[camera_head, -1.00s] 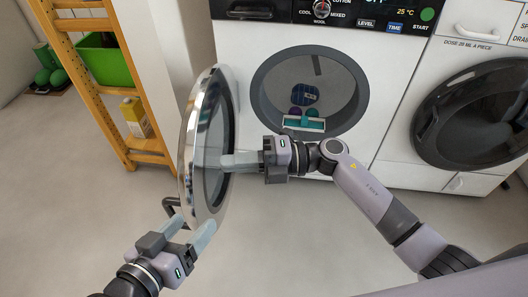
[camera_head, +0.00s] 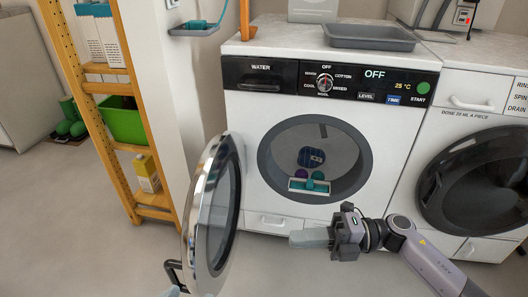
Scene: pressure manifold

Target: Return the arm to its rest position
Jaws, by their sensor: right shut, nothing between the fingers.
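My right gripper (camera_head: 298,238) is shut and empty. It points left in front of the lower front of the left washing machine (camera_head: 272,112), to the right of the open round door (camera_head: 213,215) and apart from it. My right arm comes in from the lower right. Only a small grey tip of my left gripper (camera_head: 173,291) shows at the bottom edge, by the door's black handle (camera_head: 172,270). Whether it is open or touches the handle is hidden.
The open drum (camera_head: 335,140) holds several small items, purple, teal and blue. A second washer with a shut dark door (camera_head: 475,185) stands at right. A grey tray (camera_head: 370,37) lies on top. A yellow shelf (camera_head: 100,130) with a green bin (camera_head: 122,122) stands left. Floor is clear in front.

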